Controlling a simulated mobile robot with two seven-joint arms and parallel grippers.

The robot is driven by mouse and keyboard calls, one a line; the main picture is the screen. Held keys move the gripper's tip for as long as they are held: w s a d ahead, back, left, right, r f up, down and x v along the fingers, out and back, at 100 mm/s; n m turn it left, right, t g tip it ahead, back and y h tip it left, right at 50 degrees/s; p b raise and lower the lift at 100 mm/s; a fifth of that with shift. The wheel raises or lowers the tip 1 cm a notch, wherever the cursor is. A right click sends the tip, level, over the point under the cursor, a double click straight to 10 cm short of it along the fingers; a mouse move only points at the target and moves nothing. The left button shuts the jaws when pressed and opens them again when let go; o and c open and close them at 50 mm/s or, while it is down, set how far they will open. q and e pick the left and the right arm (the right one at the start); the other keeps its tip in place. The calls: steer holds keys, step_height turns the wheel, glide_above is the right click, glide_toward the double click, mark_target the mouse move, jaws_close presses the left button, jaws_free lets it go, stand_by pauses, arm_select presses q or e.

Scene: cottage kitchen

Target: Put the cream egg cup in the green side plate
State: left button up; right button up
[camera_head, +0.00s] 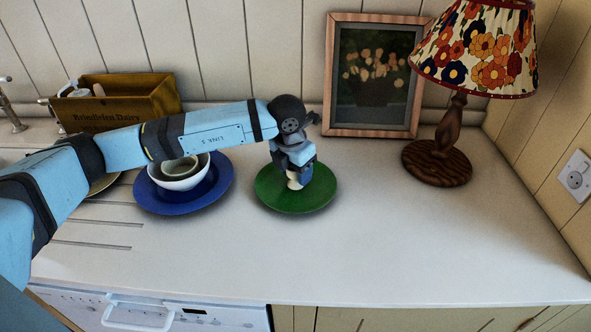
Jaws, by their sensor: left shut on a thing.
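The cream egg cup (294,184) is low over the middle of the green side plate (318,198). My left gripper (295,172) points down over the plate and is shut on the egg cup. The gripper hides the cup's upper part, and I cannot tell whether its base touches the plate. The green plate lies flat on the white worktop (400,235). My right gripper does not show.
Left of the green plate, a blue plate (205,199) holds a white bowl (183,182) with a smaller bowl inside, partly behind my left arm. A wooden crate (150,97), a framed picture (330,75) and a flowered lamp (437,161) stand behind. The front right worktop is clear.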

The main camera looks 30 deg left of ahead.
mark_target(290, 177)
arm_select(q)
steer(key=shift+f+b, duration=0.25)
steer(key=shift+b, duration=0.1)
steer(key=o, duration=0.9)
steer(key=shift+o, duration=0.2)
steer(key=shift+r+p, duration=0.55)
steer(key=shift+r, duration=0.05)
step_height(290, 177, up, 11)
steer(key=s, duration=0.1)
steer(key=shift+s+a+r, duration=0.2)
steer(key=shift+s+a, duration=0.1)
steer(key=shift+s, duration=0.1)
